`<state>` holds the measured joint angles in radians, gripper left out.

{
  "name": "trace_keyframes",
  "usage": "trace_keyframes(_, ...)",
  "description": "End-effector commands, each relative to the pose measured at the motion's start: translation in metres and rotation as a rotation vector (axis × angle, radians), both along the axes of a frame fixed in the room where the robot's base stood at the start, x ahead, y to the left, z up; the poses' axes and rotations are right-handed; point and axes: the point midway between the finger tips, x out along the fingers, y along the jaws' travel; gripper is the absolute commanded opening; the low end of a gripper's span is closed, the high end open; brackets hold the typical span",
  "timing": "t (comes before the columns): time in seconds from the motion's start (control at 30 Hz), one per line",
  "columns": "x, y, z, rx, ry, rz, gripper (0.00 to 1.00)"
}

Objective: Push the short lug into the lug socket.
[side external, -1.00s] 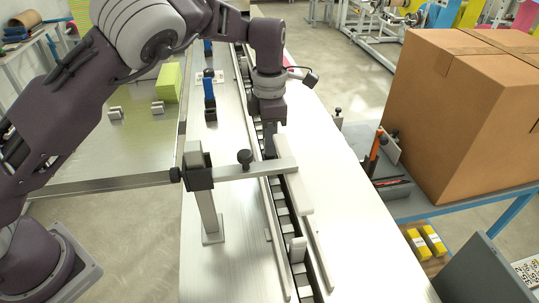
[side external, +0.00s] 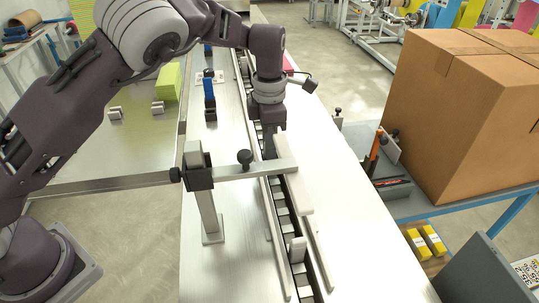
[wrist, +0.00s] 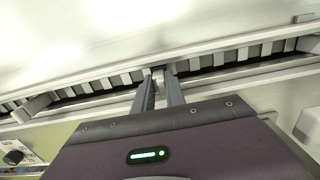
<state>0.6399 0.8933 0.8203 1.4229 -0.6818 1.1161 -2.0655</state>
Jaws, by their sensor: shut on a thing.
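My gripper (wrist: 158,88) reaches down to the chain channel in the wrist view, its two dark fingers close together with a small light grey piece, seemingly the short lug (wrist: 158,76), between their tips. The piece is mostly hidden by the fingers. In the side view my gripper is over the channel behind the grey crossbar, which hides its fingertips. The lug socket cannot be made out; it is hidden under the fingers, and I cannot tell how deep the lug sits. The chain (side external: 281,209) runs along the channel between two rails.
A grey crossbar (side external: 240,171) on a post, with a black knob (side external: 244,157), spans the channel just in front of my gripper. A taller lug (side external: 299,250) stands on the chain nearer the camera. A pale guide rail (side external: 298,190) lies beside the channel. A cardboard box (side external: 450,110) stands at right.

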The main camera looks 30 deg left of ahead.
Motion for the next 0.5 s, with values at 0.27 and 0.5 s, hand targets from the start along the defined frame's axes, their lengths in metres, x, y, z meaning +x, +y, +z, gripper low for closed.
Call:
trace_keyframes(0.27,-0.0001,0.0001,-0.0011,0.001,0.001,0.0,0.41)
trace_keyframes(0.5,-0.0001,0.0001,-0.001,0.001,0.001,0.0,0.41)
